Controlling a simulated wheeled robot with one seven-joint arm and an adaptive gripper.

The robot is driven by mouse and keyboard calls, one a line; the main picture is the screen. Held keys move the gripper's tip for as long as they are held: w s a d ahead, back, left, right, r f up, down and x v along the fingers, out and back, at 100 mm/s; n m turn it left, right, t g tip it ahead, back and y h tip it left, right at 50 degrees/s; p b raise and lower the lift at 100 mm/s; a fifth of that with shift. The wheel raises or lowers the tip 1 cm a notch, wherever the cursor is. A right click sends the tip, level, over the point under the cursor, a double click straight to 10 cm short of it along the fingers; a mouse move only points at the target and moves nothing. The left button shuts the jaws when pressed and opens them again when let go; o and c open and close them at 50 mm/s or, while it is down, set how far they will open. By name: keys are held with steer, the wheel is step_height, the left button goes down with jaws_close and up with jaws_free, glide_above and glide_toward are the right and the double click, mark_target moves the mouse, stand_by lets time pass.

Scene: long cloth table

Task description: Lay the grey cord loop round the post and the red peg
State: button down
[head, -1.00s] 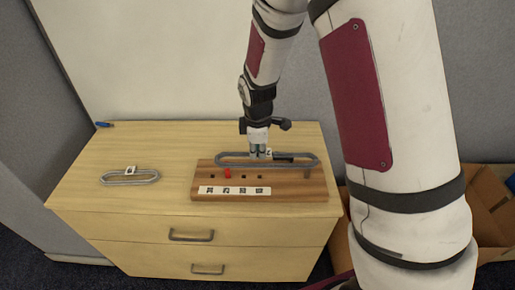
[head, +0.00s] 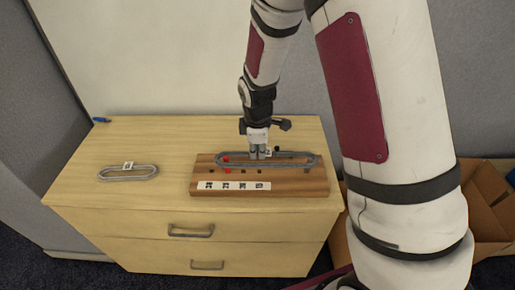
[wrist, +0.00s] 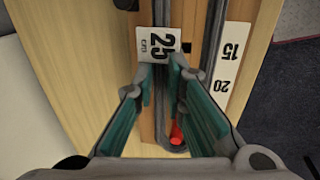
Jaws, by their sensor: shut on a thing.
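The grey cord loop (head: 290,154) is a long oval with a white tag marked 25 (wrist: 158,44). My gripper (head: 257,153) is shut on the loop near its middle, over the wooden board (head: 300,187). In the wrist view the red peg (wrist: 176,134) shows inside the loop's end. A brown post (head: 309,164) is at the board's right end, partly covered by the cord; I cannot tell clearly whether the cord is fully round it.
A second grey loop (head: 128,178) with a white tag lies on the left of the wooden cabinet top (head: 90,160). Number labels (head: 234,186) run along the board's front. A blue pen (head: 102,120) lies at the back left corner. Cardboard boxes (head: 485,215) stand at right.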

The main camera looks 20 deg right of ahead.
steer(key=shift+f, duration=0.15)
steer(key=shift+f, duration=0.35)
steer(key=shift+f+b, duration=0.35)
steer(key=shift+b, duration=0.1)
steer(key=shift+f, duration=0.35)
steer(key=shift+f+b, duration=0.7)
steer(key=shift+f, duration=0.35)
stand_by(0.5)
steer(key=c, duration=1.6)
jaws_free()
steer(key=shift+o, duration=0.2)
